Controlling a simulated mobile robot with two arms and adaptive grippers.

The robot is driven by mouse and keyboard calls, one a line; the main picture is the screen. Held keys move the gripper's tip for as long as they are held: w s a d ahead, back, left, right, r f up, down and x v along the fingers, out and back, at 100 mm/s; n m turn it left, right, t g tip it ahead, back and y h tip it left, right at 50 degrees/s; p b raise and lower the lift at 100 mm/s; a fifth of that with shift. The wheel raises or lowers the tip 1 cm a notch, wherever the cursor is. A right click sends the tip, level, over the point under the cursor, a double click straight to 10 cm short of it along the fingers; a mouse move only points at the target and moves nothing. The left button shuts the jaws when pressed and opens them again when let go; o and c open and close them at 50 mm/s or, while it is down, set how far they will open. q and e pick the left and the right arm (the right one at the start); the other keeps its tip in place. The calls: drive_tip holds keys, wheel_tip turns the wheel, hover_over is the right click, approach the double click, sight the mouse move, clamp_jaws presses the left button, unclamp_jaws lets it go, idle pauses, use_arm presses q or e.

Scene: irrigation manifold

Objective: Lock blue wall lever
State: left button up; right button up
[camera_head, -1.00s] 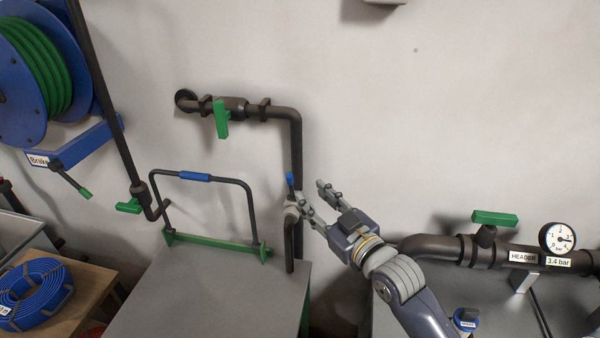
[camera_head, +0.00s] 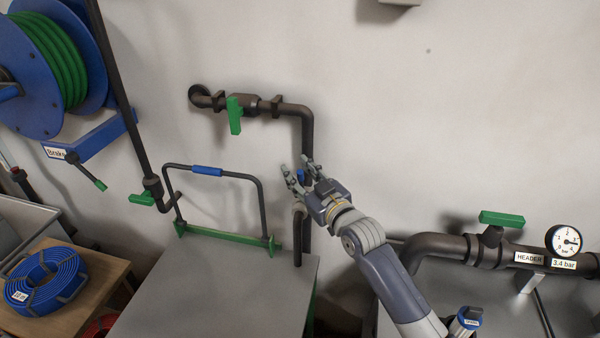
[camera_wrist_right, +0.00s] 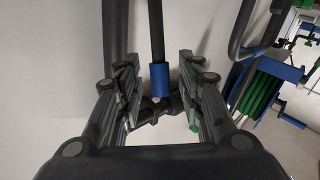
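The blue wall lever (camera_head: 302,175) is a small blue grip beside the dark vertical wall pipe, partly covered by my right gripper. My right gripper (camera_head: 297,170) is at the lever with its fingers apart, one on each side of it in the picture. In the right wrist view, the blue grip (camera_wrist_right: 160,77) on its dark rod shows between the two open fingers (camera_wrist_right: 157,92). Gaps show on both sides of it, and I see no finger touching it. My left gripper is not in view.
The wall pipe (camera_head: 308,130) carries a green lever (camera_head: 235,115) at upper left. A blue-gripped bar frame (camera_head: 207,171) stands on the grey cabinet (camera_head: 210,290) below left. The header pipe (camera_head: 440,246) with a green lever (camera_head: 501,218) and gauge (camera_head: 563,240) runs at right.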

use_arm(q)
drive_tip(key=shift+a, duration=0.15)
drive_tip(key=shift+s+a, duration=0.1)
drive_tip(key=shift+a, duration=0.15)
use_arm(e)
clamp_jaws()
